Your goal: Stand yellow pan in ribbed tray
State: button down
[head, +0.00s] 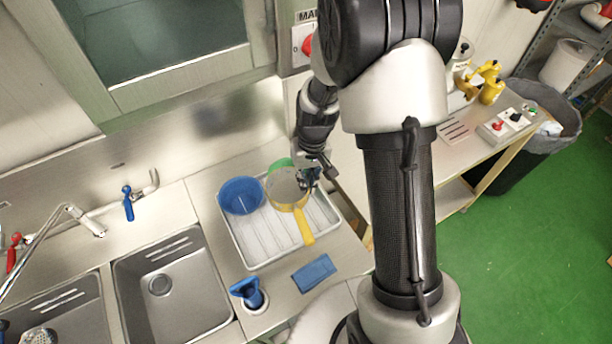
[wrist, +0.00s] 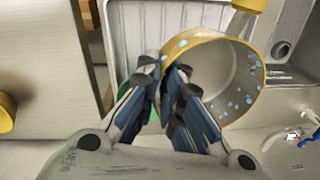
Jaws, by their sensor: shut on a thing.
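The yellow pan (head: 288,192) has a pale inside and a yellow handle pointing to the front of the tray in the head view. In the wrist view the pan (wrist: 238,82) shows drops on its inner wall. My gripper (head: 309,178) is shut on the pan's rim, at its right side in the head view; the fingers (wrist: 174,80) cross the rim in the wrist view. The pan is over the white ribbed tray (head: 262,250), its open side facing up towards the head camera. Whether its base touches the tray cannot be told.
A blue round vessel (head: 240,195) is in the tray, left of the pan. A green thing (head: 277,165) is partly hidden behind the pan. A blue cloth (head: 314,273) and a blue-topped holder (head: 248,292) lie in front. Metal sinks (head: 172,285) are at left.

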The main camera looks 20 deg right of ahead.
jog(key=shift+w+f+b, duration=0.1)
jog(key=shift+f+b, duration=5.5)
jog(key=shift+f, duration=2.9)
jog(key=shift+f+b, duration=0.4)
jog(key=c, duration=1.7)
grip_release()
jog(key=shift+r, duration=0.1)
jog(key=r, duration=0.8)
jog(key=d+r, duration=0.1)
jog(key=r, duration=0.3)
